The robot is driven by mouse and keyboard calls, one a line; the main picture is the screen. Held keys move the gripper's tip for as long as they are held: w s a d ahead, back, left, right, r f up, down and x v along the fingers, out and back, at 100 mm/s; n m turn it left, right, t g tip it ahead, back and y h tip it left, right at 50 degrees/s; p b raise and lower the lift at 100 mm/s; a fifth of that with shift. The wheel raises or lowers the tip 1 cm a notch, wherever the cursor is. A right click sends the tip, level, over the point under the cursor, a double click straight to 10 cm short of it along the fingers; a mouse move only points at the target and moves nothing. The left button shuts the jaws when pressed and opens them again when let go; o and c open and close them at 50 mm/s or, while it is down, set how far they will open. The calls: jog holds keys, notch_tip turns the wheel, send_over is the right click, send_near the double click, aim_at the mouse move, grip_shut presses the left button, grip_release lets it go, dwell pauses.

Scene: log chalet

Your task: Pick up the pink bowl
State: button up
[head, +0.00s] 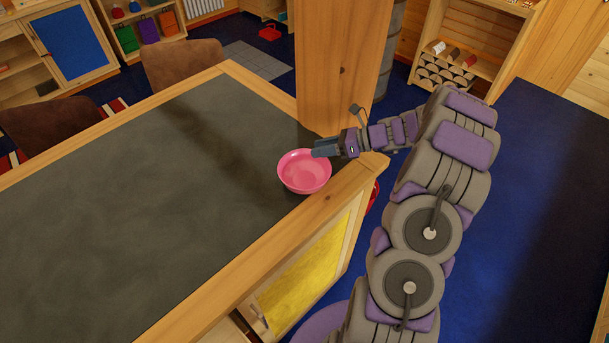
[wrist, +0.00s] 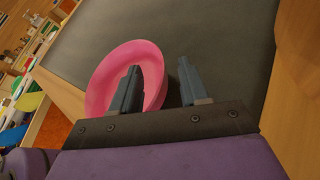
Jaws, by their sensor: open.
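The pink bowl (head: 304,172) stands upright and looks empty on the dark counter top, near its right corner. In the head view my gripper (head: 318,149) is at the bowl's far right rim. In the wrist view the bowl (wrist: 113,82) shows behind the left finger, which overlaps its inside. The right finger is outside the rim, over the bare counter. My gripper (wrist: 158,75) is open, with the bowl's right wall between its two fingers in this view. I cannot tell whether a finger touches the bowl.
The counter (head: 150,185) has a raised-looking wooden edge and is otherwise clear. A thick wooden post (head: 340,60) rises at the counter's far corner, close to my gripper. Brown chairs (head: 185,65) stand along the far side. Blue floor (head: 530,200) lies open on the right.

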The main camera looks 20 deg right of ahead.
aim_at(305, 175)
jog(key=x, duration=0.4)
jog(key=shift+d+f, duration=0.1)
jog(key=shift+f, duration=0.15)
jog(key=shift+c, duration=0.2)
grip_shut()
